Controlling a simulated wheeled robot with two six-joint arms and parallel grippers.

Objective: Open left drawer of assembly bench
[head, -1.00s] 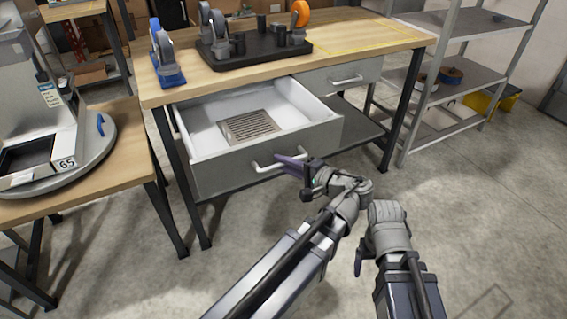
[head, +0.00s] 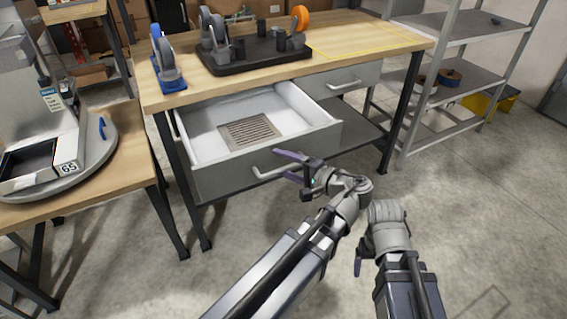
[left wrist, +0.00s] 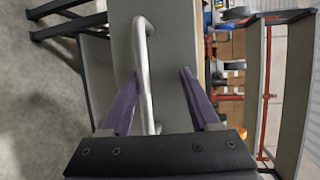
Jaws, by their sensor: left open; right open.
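The left drawer (head: 215,180) of the assembly bench (head: 230,85) is pulled out, with a slotted brown insert (head: 249,131) on its white floor. Its bar handle (head: 268,171) is on the front panel. My left gripper (head: 285,164) is open at the handle's right part. In the left wrist view the handle (left wrist: 143,65) runs between the open purple fingers of the gripper (left wrist: 158,95), close to the left finger. My right gripper (head: 358,262) is low at the right, away from the bench; only part of it shows.
A second, closed drawer (head: 345,82) is at the right of the bench. A black tray (head: 225,66) with wheels and dark cylinders stands on top. A side table (head: 115,170) with a machine is at the left, metal shelving (head: 440,75) at the right.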

